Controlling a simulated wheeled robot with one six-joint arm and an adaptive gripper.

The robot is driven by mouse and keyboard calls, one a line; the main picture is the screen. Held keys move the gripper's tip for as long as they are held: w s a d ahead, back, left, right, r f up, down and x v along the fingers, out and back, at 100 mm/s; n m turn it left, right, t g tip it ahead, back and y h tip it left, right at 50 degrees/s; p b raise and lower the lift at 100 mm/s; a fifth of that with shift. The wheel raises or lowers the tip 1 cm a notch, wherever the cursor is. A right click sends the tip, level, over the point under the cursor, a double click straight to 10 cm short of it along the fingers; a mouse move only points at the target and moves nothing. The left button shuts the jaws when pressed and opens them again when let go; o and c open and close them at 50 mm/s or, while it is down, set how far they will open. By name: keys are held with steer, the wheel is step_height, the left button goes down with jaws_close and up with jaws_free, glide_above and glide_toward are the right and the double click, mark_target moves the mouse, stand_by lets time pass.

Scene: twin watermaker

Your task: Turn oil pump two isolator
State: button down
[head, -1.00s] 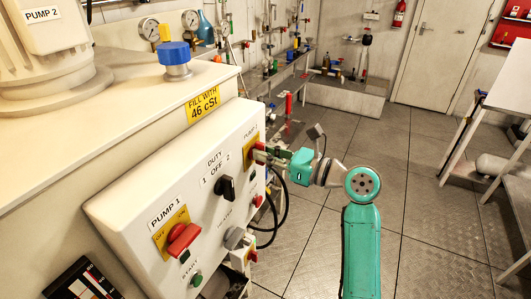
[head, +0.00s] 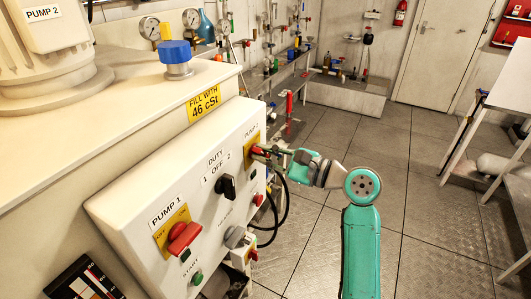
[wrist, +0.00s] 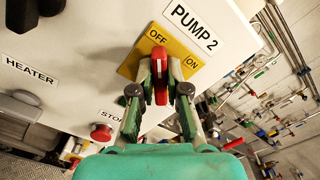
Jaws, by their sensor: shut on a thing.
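The oil pump two isolator is a red handle (wrist: 159,80) on a yellow plate (wrist: 185,50) marked OFF and ON, under the PUMP 2 label (wrist: 191,26) in the wrist view. My gripper (wrist: 160,82) is shut on the red handle, one finger on each side. The handle stands upright in the wrist view, its upper end between the OFF and ON words, while the plate and label look tilted. In the head view my gripper (head: 268,154) reaches the right end of the control panel (head: 140,205), and its fingers hide most of the isolator.
The panel also has the red PUMP 1 handle (head: 183,238), a black duty switch (head: 226,187) and a red stop button (wrist: 101,132). A black cable (head: 286,210) loops below my gripper. Open floor (head: 320,240) lies to the right.

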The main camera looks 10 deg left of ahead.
steer(key=shift+s+f+n, duration=0.1)
steer(key=shift+f+n, duration=0.1)
steer(key=shift+n, duration=2.25)
steer(key=shift+f+n, duration=0.15)
steer(key=shift+n, duration=2.3)
steer(key=c, duration=1.2)
jaws_free()
steer(key=shift+o, duration=0.2)
steer(key=v, duration=1.2)
